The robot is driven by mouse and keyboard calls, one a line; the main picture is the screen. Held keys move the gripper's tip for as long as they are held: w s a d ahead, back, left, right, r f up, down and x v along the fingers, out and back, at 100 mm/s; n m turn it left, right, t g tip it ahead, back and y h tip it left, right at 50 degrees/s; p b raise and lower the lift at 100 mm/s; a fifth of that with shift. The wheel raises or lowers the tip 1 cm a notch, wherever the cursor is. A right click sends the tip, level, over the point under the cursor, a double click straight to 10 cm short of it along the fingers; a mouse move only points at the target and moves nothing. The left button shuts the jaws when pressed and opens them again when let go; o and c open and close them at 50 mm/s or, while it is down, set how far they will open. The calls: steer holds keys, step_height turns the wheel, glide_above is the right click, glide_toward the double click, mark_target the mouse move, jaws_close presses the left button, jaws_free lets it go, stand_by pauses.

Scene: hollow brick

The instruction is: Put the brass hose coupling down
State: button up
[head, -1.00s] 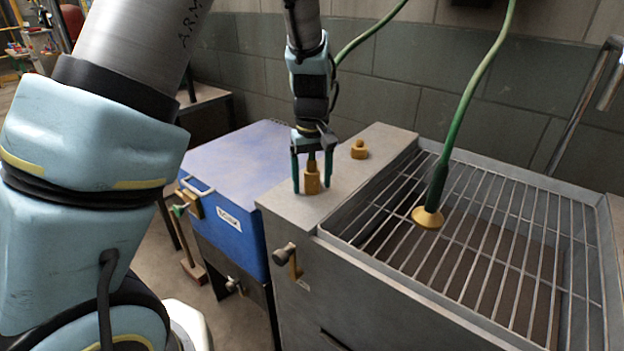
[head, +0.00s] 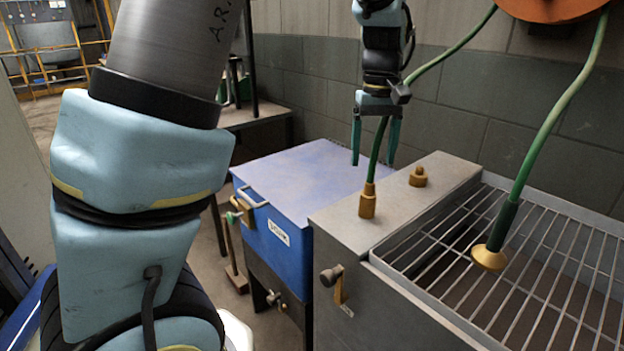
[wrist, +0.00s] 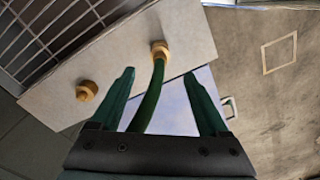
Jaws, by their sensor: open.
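The brass hose coupling (head: 367,201) stands upright on the grey metal ledge beside the grating, with a green hose (head: 378,150) rising from its top. It also shows in the wrist view (wrist: 160,50), beyond the fingertips. My gripper (head: 374,158) is open and empty above and behind the coupling, its green fingers apart and clear of it. In the wrist view the hose (wrist: 148,101) runs between the two open fingers (wrist: 160,75). I cannot tell whether the hose touches a finger.
A brass fitting (head: 418,176) stands farther back on the ledge (head: 400,197). A second green hose with a brass nozzle (head: 488,258) hangs over the grating (head: 530,270). A blue box (head: 310,185) stands left of the ledge. An orange object (head: 552,9) is at the top right.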

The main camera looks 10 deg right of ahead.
steer(key=w+a+f, duration=0.1)
steer(key=a+f, duration=0.1)
steer(key=a, duration=0.7)
steer(key=w+a+f, duration=0.1)
steer(key=a+f, duration=0.1)
steer(key=a, duration=0.7)
steer(key=s+a+f+t, duration=0.1)
steer(key=s+a+f, duration=0.2)
steer(key=a, duration=0.9)
steer(key=s, duration=0.3)
steer(key=shift+a+f+t, duration=0.15)
steer(key=shift+t, duration=0.15)
